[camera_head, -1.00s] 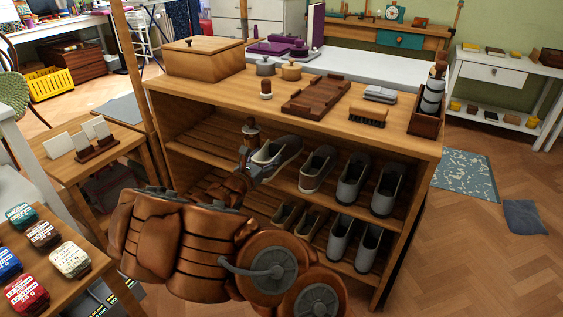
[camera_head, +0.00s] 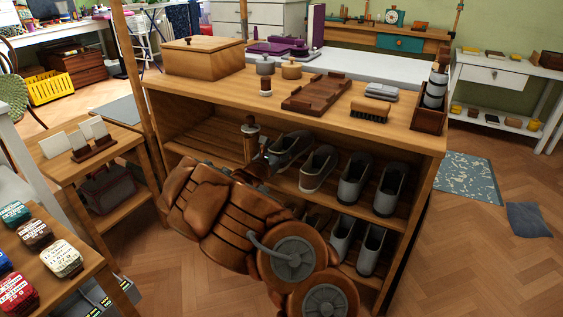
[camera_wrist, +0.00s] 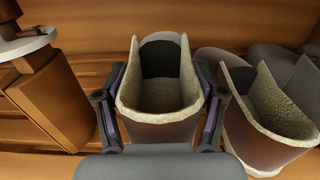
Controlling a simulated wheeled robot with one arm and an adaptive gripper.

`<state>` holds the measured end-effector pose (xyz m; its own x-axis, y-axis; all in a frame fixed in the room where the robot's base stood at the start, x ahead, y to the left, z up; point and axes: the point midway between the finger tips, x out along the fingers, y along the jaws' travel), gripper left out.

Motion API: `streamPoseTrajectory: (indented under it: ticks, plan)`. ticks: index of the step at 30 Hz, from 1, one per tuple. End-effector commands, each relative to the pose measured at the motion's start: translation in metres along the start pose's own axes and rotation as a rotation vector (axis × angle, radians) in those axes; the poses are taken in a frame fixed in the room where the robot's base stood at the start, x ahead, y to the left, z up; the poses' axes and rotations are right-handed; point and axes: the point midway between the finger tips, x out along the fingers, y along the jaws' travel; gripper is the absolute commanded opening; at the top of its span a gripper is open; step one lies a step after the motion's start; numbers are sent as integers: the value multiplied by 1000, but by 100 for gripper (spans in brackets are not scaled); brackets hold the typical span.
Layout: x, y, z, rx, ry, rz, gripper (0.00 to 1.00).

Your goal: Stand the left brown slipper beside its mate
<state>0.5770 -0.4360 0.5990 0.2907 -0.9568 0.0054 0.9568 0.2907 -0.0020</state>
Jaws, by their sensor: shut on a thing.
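My gripper (camera_wrist: 160,85) is shut on a brown slipper (camera_wrist: 160,118) with a cream lining, a finger on each side of its heel end. In the head view this slipper (camera_head: 291,147) looks greyish and sits at the left of the row on the upper shelf, turned more sideways than the others. The similar slipper (camera_wrist: 268,125) to its right, apparently its mate, also shows in the head view (camera_head: 318,167). A small gap separates their heel ends in the wrist view. Whether the held slipper's sole touches the shelf cannot be told.
Grey shoes (camera_head: 356,178) stand further right on the upper shelf. More shoes (camera_head: 371,248) are on the lower shelf, partly behind my arm. A knobbed post with a pale disc (camera_head: 250,134) stands left of the held slipper. The upper shelf's left end (camera_head: 205,145) is clear.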

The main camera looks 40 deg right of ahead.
Motion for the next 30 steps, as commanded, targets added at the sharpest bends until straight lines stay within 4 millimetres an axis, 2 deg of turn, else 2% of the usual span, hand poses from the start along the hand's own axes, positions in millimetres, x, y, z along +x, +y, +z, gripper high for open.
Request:
streamPoseTrajectory:
  ticks: [4, 10, 19, 20, 27, 30]
  plan:
    - [0, 0, -10, 0, 2, 1, 14]
    - [0, 0, -39, 0, 4, 0, 14]
    - [3, 0, -40, 1, 1, 2, 14]
    - [3, 0, -40, 1, 1, 2, 71]
    - [3, 0, -40, 1, 1, 2, 95]
    - [3, 0, -40, 1, 1, 2, 95]
